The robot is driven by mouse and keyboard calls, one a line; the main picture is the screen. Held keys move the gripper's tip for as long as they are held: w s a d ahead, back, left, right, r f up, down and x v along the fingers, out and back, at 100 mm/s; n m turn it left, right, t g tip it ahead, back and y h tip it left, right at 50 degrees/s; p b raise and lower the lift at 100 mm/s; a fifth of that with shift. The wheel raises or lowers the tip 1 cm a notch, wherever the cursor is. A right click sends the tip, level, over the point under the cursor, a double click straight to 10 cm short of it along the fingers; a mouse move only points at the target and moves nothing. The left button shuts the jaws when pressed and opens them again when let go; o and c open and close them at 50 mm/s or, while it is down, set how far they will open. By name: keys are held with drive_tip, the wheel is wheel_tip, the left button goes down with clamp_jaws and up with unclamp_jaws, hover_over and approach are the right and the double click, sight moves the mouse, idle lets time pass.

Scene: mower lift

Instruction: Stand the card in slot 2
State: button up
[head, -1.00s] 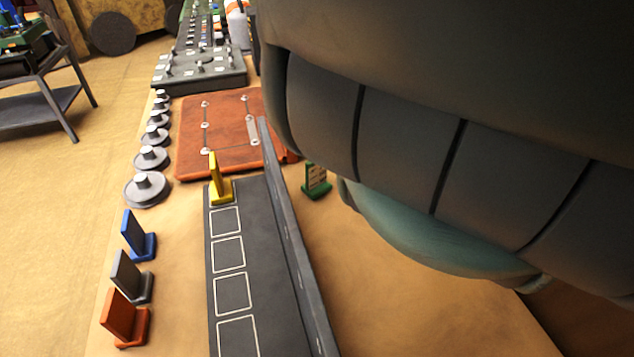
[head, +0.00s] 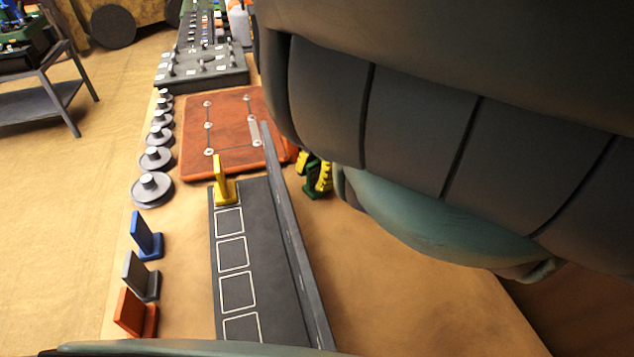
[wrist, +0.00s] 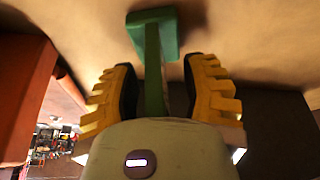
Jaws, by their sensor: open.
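A green card (head: 311,184) stands upright on its foot, on the table just right of the dark slot board's raised rail. My gripper (head: 313,169) has its yellow fingers on either side of the card, open. In the wrist view the green card (wrist: 154,75) lies between the two fingers (wrist: 160,92), with gaps visible on both sides. The dark slot board (head: 262,240) has a row of white outlined slots; no slot numbers are readable. A yellow card (head: 221,182) stands at the board's far end. The nearer outlined slots in view are empty.
Blue (head: 145,235), grey (head: 140,275) and orange (head: 133,312) cards stand left of the board. Several grey round knobbed pieces (head: 152,188) line the left edge. A red-brown plate (head: 225,135) lies beyond the board. My arm covers the upper right.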

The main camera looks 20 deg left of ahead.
drive_tip(key=shift+o, duration=0.5)
clamp_jaws()
